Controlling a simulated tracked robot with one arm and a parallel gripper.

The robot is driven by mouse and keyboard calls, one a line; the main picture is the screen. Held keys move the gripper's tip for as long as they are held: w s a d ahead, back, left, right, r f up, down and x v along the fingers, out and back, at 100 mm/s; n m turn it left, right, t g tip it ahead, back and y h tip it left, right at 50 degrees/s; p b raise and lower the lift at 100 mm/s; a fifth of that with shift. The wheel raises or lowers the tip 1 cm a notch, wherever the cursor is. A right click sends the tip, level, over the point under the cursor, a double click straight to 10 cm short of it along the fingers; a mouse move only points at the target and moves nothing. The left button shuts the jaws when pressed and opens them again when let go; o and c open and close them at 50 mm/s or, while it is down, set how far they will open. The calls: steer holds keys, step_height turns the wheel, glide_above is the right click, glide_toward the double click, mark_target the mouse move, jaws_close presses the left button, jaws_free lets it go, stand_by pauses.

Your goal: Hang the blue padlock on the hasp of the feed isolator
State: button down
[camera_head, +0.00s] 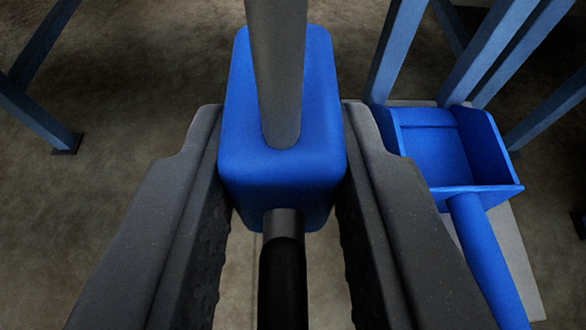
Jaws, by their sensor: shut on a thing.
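The blue padlock (239,150) is a rounded blue block in the upper middle of the view. My gripper (281,150) is shut on it, one dark jaw pressed against each side. A grey metal bar, which looks like the shackle (277,70), rises from the padlock's top face and runs out of the top of the picture. A dark rod-like part shows below the padlock, between the jaws; I cannot tell what it belongs to. The feed isolator and its hasp are not in view.
A blue open-topped scoop (435,150) with a blue handle (485,260) is at the right, on or over a pale grey slab (518,262). Blue steel legs (400,50) stand at the upper right, and another blue frame leg (38,122) at the left. Bare brown floor (120,190) lies between them.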

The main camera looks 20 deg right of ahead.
steer(key=shift+b+x, duration=0.8)
steer(key=shift+b, duration=2.05)
steer(key=b, duration=0.4)
steer(key=shift+w+d+r+b, duration=0.1)
steer(key=shift+w+d+b, duration=0.1)
steer(key=shift+w+b, duration=0.1)
steer(key=shift+w+a, duration=0.2)
steer(key=shift+w, duration=0.05)
steer(key=shift+w+d+b, duration=0.45)
steer(key=shift+w+b, duration=0.3)
steer(key=shift+b, duration=0.25)
steer(key=r+x, duration=0.1)
steer(key=x, duration=0.5)
steer(key=shift+w+b, duration=0.25)
steer(key=shift+b, duration=0.15)
